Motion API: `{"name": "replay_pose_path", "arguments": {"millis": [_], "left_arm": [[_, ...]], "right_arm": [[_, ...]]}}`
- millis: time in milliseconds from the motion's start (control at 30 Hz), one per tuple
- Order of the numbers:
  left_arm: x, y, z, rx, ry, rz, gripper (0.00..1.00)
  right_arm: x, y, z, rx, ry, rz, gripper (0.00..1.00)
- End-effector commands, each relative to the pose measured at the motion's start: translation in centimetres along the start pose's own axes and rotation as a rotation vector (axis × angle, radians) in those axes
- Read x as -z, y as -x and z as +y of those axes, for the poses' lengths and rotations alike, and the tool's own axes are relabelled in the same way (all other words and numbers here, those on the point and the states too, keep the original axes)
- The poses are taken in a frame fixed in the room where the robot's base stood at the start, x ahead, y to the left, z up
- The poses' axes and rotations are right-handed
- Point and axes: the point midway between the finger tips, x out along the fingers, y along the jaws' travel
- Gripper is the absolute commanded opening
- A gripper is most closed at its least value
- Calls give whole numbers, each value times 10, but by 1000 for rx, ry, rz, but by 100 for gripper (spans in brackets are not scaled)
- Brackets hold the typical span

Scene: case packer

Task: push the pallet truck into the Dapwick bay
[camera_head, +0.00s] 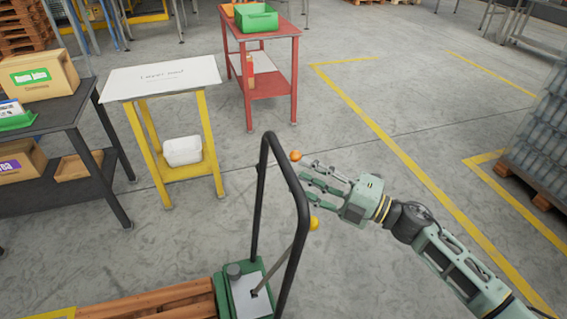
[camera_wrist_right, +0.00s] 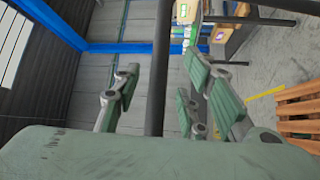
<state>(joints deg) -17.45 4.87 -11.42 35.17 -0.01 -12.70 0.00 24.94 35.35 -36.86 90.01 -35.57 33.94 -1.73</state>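The pallet truck has a tall black loop handle (camera_head: 300,200) and a green body (camera_head: 225,295) at the bottom of the head view. A wooden pallet (camera_head: 160,303) lies at its left, cut off by the frame edge. My right gripper (camera_head: 308,178) is at the right side of the handle, fingers spread and pointing at it. In the right wrist view a dark upright bar (camera_wrist_right: 161,60) shows between the open fingers (camera_wrist_right: 160,95); I cannot tell whether they touch it. My left gripper is out of view. No bay sign reading Dapwick is legible.
Yellow floor lines (camera_head: 375,128) mark areas at the right. A loaded pallet (camera_head: 540,150) stands at the right edge. A white-topped yellow stand (camera_head: 165,80), a red cart (camera_head: 270,85) and a dark table with boxes (camera_head: 70,110) stand beyond the truck. The centre floor is clear.

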Motion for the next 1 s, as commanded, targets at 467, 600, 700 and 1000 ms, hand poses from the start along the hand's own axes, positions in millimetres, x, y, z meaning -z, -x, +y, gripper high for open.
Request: {"name": "replay_pose_path", "arguments": {"millis": [467, 600, 700, 1000], "left_arm": [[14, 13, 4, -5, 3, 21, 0], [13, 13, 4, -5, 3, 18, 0], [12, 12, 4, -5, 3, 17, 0], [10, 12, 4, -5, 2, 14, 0]], "right_arm": [[-1, -65, 1, -2, -5, -3, 39], [-1, -68, 0, -2, -4, -4, 39], [-1, -68, 0, -2, -5, -4, 39], [-1, -67, 0, -2, -5, -5, 18]]}}
